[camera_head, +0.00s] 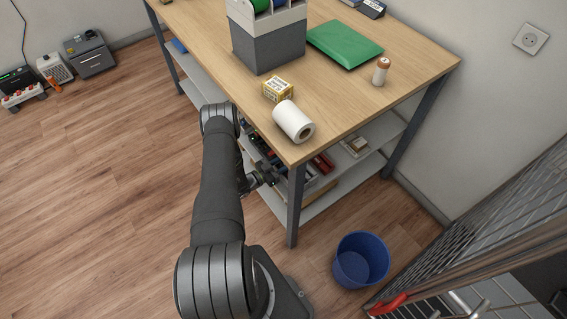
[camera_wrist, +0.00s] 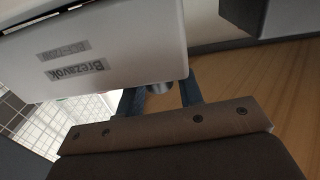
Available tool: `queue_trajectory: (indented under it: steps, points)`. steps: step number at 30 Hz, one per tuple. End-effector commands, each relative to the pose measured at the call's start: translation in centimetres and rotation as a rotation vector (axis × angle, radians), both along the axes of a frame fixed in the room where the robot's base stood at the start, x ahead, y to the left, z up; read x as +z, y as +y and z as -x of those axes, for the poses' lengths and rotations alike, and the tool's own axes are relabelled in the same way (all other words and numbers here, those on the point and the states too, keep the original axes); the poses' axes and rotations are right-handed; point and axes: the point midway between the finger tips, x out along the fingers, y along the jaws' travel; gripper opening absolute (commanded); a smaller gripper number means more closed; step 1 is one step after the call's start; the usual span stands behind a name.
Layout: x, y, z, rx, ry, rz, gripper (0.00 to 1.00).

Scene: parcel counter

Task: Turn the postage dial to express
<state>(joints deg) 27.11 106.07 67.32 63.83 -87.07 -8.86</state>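In the wrist view, the two blue-grey fingers of my gripper (camera_wrist: 161,97) stand apart, with a gap between them. A small grey round part (camera_wrist: 160,88) shows in that gap, at the lower edge of a pale device (camera_wrist: 110,40) labelled "Brezavok". I cannot tell whether this part is the postage dial, or whether the fingers touch it. No dial markings or express mark can be read. In the head view, my gripper (camera_head: 262,178) shows small and dark by the table's near edge; its fingers are not clear there.
The wooden table (camera_head: 330,100) carries a grey box unit (camera_head: 268,45), a green parcel (camera_head: 345,43), a small yellow box (camera_head: 277,90), a white roll (camera_head: 290,119) and a bottle (camera_head: 381,72). A blue bin (camera_head: 361,260) stands right of the table leg.

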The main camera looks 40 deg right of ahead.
Motion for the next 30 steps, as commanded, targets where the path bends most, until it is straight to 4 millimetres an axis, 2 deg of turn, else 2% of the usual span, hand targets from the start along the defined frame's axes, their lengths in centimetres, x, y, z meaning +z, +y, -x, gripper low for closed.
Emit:
queue_trajectory:
  steps: [6, 11, 12, 17, 30]
  points:
    - [-0.01, -0.02, -0.01, 0.001, 0.000, 0.000, 0.33]
    - [-0.01, 0.00, -0.01, 0.001, 0.000, 0.000, 0.04]
    - [-0.01, 0.00, -0.01, 0.001, 0.000, 0.000, 0.03]
    - [0.01, -0.02, -0.10, -0.022, 0.000, 0.002, 0.03]
    - [0.00, -0.05, -0.04, -0.259, -0.001, 0.001, 0.03]
